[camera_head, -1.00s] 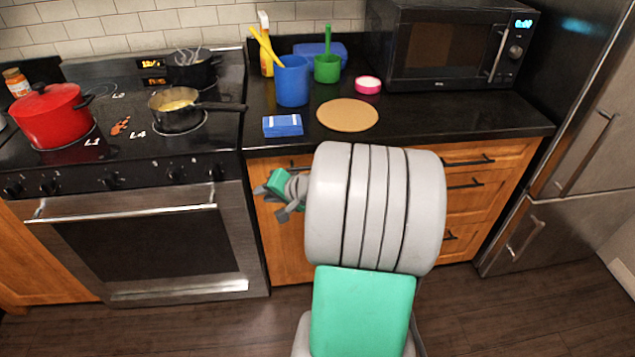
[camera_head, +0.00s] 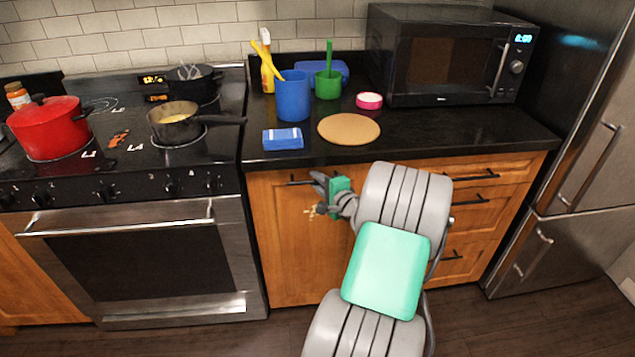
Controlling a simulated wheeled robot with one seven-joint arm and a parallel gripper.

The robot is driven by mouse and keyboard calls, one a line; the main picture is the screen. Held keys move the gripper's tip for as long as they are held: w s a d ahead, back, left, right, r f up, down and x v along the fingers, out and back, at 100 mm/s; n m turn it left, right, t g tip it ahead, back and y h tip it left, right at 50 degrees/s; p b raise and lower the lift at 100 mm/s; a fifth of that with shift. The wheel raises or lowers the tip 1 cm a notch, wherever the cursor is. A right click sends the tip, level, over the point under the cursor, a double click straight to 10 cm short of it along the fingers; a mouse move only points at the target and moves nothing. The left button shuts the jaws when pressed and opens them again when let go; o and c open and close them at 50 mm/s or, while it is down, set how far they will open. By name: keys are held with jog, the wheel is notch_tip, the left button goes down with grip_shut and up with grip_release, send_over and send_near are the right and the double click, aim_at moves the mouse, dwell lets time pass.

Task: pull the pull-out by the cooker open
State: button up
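The pull-out (camera_head: 285,245) is the wooden front just right of the cooker (camera_head: 130,255), under the black counter. It sits flush with the cabinet. Its dark bar handle (camera_head: 297,183) runs level near the top edge. My gripper (camera_head: 318,183) is at the right end of this handle, in front of the wooden front. The fingers are small and partly overlap the handle. I cannot tell whether they are around it or only beside it, nor whether they are apart. My arm hides part of the cabinet to the right.
Drawers with dark handles (camera_head: 470,200) lie to the right, then a steel fridge (camera_head: 575,160). On the counter (camera_head: 430,135) are a blue cup (camera_head: 293,97), a sponge (camera_head: 283,139), a round board (camera_head: 349,129) and a microwave (camera_head: 450,55). The floor before the pull-out is clear.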

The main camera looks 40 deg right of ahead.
grip_shut()
dwell(1.4)
